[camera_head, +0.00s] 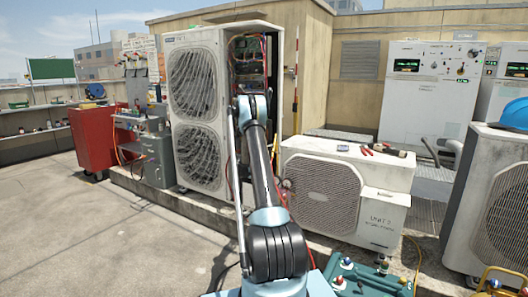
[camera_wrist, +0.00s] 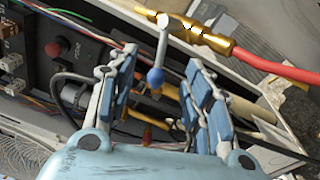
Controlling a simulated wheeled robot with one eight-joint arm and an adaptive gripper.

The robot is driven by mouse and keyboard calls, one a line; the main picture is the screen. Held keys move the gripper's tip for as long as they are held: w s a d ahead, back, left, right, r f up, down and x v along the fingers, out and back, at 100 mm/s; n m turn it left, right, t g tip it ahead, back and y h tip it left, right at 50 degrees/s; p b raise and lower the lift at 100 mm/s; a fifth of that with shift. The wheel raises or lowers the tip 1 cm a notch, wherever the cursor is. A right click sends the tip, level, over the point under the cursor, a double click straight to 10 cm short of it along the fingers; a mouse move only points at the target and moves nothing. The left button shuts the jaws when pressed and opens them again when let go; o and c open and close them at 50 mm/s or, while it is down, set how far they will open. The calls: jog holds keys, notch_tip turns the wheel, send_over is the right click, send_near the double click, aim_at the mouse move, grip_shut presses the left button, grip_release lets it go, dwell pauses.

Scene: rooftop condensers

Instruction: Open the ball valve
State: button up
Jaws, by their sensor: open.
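The ball valve (camera_wrist: 195,28) shows at the top of the wrist view as a brass body with a red hose on its right end. Its thin grey lever (camera_wrist: 161,48) points down the picture from the brass body and ends in a blue tip (camera_wrist: 155,77). My gripper (camera_wrist: 161,60) is open, with one blue-padded finger left of the lever and one right of it. The lever lies between the fingers in the picture; I see gaps on both sides and cannot tell its depth. In the head view my arm hides the valve and gripper.
The tall two-fan condenser (camera_head: 195,110) stands open at its right side, showing wiring. A low condenser (camera_head: 325,190) with tools on top stands right of my arm. In the wrist view, wires and a black box with a red button (camera_wrist: 54,48) lie close to the left finger.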

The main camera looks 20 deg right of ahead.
jog(key=v, duration=0.6)
